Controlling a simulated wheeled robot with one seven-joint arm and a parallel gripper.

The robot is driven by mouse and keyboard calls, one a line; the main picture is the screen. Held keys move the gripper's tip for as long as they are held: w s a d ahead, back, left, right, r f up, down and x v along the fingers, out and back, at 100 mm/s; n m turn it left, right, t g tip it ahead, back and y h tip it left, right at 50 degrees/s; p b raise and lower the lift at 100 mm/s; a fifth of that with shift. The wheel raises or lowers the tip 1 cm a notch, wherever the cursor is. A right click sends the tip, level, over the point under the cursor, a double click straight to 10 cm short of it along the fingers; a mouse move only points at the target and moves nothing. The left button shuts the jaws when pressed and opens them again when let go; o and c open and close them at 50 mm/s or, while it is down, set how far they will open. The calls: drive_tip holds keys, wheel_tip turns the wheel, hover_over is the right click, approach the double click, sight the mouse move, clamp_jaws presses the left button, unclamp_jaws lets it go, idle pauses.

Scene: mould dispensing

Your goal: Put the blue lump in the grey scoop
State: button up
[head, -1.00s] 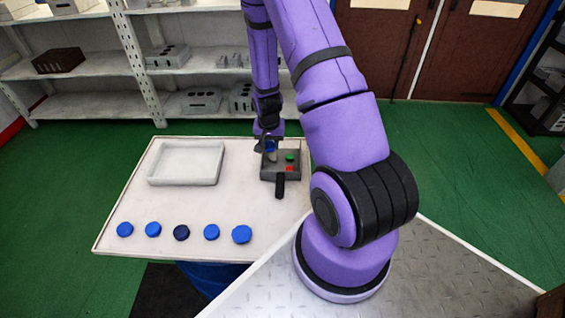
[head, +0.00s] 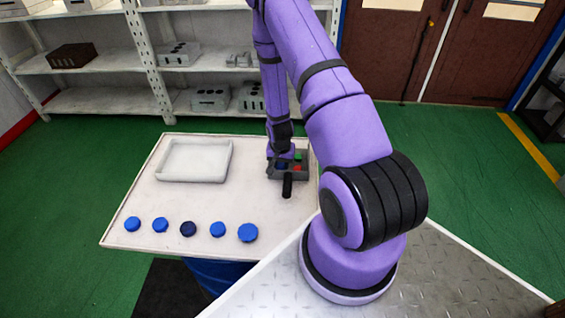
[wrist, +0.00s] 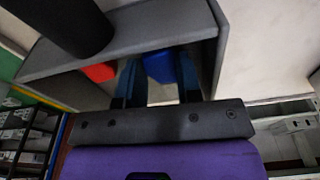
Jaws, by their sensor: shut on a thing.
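The grey scoop (head: 303,178) stands at the right end of the white table, its black handle (head: 287,187) toward the front. A green lump (head: 297,156) and a red lump (head: 296,168) lie in it. My gripper (wrist: 158,82) reaches down into the scoop at its left side in the head view. It is shut on the blue lump (wrist: 158,66), which sits between the fingers inside the scoop walls. The red lump shows beside it in the wrist view (wrist: 98,72). Whether the blue lump touches the scoop floor I cannot tell.
A white tray (head: 163,178) lies at the back left of the table (head: 140,205). Several blue discs (head: 218,230), one of them darker, form a row along the front. The table's middle is clear. Shelves with grey boxes (head: 210,98) stand behind.

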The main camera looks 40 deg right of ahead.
drive_tip(key=shift+f, duration=0.1)
drive_tip(key=o, duration=0.6)
